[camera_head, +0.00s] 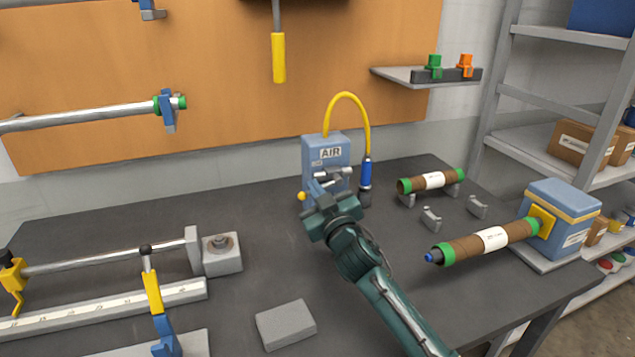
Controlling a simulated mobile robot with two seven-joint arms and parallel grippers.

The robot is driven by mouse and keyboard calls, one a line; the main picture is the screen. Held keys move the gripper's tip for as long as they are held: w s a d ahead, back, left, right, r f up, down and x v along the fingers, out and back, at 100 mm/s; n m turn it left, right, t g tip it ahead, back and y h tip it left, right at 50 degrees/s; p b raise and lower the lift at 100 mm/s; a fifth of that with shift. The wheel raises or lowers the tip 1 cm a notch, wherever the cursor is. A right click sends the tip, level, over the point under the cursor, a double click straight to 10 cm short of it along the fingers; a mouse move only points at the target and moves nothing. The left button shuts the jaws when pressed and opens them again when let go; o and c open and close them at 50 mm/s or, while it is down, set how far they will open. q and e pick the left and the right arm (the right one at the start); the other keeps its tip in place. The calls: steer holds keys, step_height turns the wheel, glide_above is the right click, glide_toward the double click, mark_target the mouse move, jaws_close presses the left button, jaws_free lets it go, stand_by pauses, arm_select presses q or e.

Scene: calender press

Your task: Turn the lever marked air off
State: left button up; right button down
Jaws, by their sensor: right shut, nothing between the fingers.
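The blue box marked AIR (313,151) stands at the back middle of the dark table. A yellow hose (350,96) arches from its top to a blue fitting (365,173) at its right. My right gripper (324,183) is at the front of the box, below the AIR label, with its fingers shut. A pale metal piece shows by the fingers, but I cannot tell whether it is the lever. The gripper and wrist hide the lower front of the box. A small yellow knob (302,196) shows at the box's lower left. My left gripper is not in view.
A brown roll with green ends (432,181) rests on brackets at the right. Another roll (490,239) sticks out from a blue block (562,212). A grey block (286,325) lies at the front. Rails and a yellow-blue lever (153,292) stand at the left.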

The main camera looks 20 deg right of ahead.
steer(key=f+n, duration=0.1)
steer(key=n, duration=0.2)
steer(key=d+f+n+p, duration=0.1)
steer(key=n, duration=0.3)
steer(key=d+f+n+g+y+p, duration=0.1)
steer(key=f+n, duration=0.1)
steer(key=n, duration=0.2)
steer(key=d+f+n, duration=0.1)
steer(key=n, duration=0.1)
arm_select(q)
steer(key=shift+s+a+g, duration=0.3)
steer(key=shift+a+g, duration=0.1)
arm_select(e)
steer(key=shift+w+a, duration=0.1)
